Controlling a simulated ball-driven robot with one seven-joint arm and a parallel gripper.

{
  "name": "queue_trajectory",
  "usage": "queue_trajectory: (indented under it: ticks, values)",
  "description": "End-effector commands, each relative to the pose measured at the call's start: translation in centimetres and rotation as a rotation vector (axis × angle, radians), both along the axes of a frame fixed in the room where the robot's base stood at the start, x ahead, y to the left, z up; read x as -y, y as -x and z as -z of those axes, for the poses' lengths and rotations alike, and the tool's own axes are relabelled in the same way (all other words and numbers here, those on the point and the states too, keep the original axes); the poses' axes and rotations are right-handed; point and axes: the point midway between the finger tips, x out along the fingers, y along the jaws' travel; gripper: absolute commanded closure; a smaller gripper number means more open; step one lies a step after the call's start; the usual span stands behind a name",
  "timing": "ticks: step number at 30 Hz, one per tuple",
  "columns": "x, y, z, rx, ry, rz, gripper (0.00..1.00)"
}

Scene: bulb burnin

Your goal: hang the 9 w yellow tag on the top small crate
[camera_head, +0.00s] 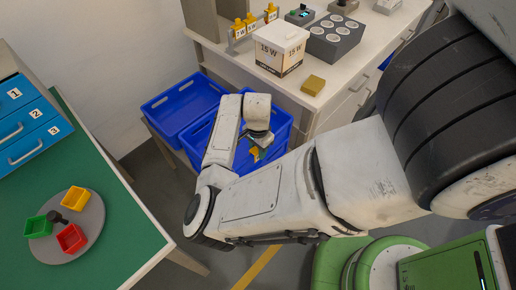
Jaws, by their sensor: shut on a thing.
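My gripper (258,151) hangs in front of the right blue crate and is shut on a small yellow piece (254,153), which looks like a yellow tag. Its lettering is too small to read. The right blue crate (284,122) is partly hidden behind my arm, and I cannot tell whether it is stacked. Another blue crate (163,111) sits to its left, open at the top. The gripper appears over or just before the right crate; contact cannot be told. Several yellow tags (250,22) hang on a small rack on the bench.
The pale bench (222,62) carries a white 15 W box (278,48), a grey block with round white tops (334,38) and a mustard block (313,85). At left, a green table (112,226) holds blue drawers (27,125) and a round tray (92,228) with coloured bins.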

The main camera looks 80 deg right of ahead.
Motion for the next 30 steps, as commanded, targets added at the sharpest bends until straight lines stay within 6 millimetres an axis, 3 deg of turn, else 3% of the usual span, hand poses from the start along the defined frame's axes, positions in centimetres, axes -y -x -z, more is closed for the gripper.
queue_trajectory:
  ticks: [4,5,14,23,30]
  values:
    - [0.0,0.0,0.0,0.0,0.0,0.0,0.95]
    - [0.0,0.0,0.0,0.0,0.0,0.0,0.65]
    - [0.0,0.0,0.0,0.0,0.0,0.0,0.37]
    - [0.0,0.0,-0.4,0.0,0.001,0.0,0.37]
    - [0.1,0.0,-3.8,0.001,0.004,0.002,0.37]
